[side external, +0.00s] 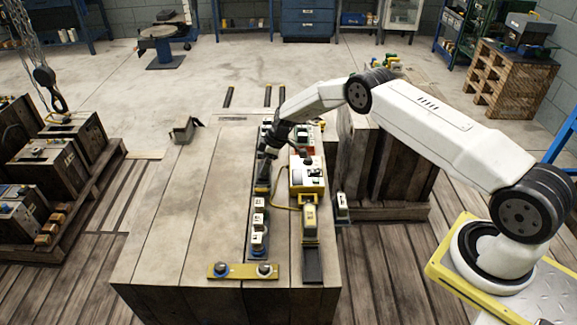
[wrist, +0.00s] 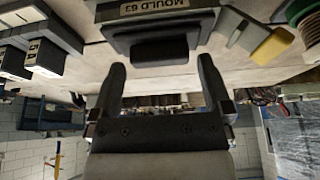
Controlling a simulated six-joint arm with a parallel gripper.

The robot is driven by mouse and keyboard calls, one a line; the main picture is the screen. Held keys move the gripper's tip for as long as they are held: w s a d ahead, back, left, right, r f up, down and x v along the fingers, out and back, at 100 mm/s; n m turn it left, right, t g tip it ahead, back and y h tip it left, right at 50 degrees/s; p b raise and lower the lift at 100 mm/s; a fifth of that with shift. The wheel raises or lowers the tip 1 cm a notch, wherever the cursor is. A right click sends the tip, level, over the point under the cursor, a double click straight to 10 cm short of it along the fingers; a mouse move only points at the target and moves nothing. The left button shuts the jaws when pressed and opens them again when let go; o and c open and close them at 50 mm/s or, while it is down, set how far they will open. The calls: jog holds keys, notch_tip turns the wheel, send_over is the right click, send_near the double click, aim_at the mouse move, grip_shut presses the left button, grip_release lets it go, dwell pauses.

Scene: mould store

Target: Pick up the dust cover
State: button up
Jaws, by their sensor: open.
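No thing is marked as the dust cover, and I cannot tell for certain which one it is. In the wrist view, a dark block with a light label reading "MOULD 63" (wrist: 155,14) is straight ahead of my gripper (wrist: 162,75). Its dark lower part lies just beyond and between the two fingertips, with no clear contact. My gripper is open and empty. In the side view, my gripper (side external: 267,158) points down over the row of small items on the wooden table (side external: 190,210), and my wrist partly hides what is under it.
A grey angled piece (side external: 184,130) stands alone at the table's back left. A yellow and white box (side external: 307,176) with a cable is right of my gripper. White-labelled blocks (side external: 258,222) stand in front, and a yellow bar (side external: 242,271) lies nearest. The table's left half is mostly clear.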

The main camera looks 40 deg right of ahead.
jog(key=shift+w+a+f, duration=0.15)
jog(key=shift+f, duration=0.4)
jog(key=shift+c, duration=0.2)
jog(key=c, duration=1)
jog(key=shift+r, duration=0.25)
jog(key=shift+r, duration=1.45)
jog(key=shift+s+a+r, duration=0.15)
jog(key=shift+s+r, duration=1.45)
jog(key=shift+s, duration=0.7)
jog(key=shift+s+a+r, duration=0.15)
jog(key=shift+s+r, duration=1.45)
jog(key=shift+s, duration=0.75)
jog(key=shift+s+a+r, duration=0.15)
jog(key=shift+s+r, duration=1.45)
jog(key=shift+s, duration=0.7)
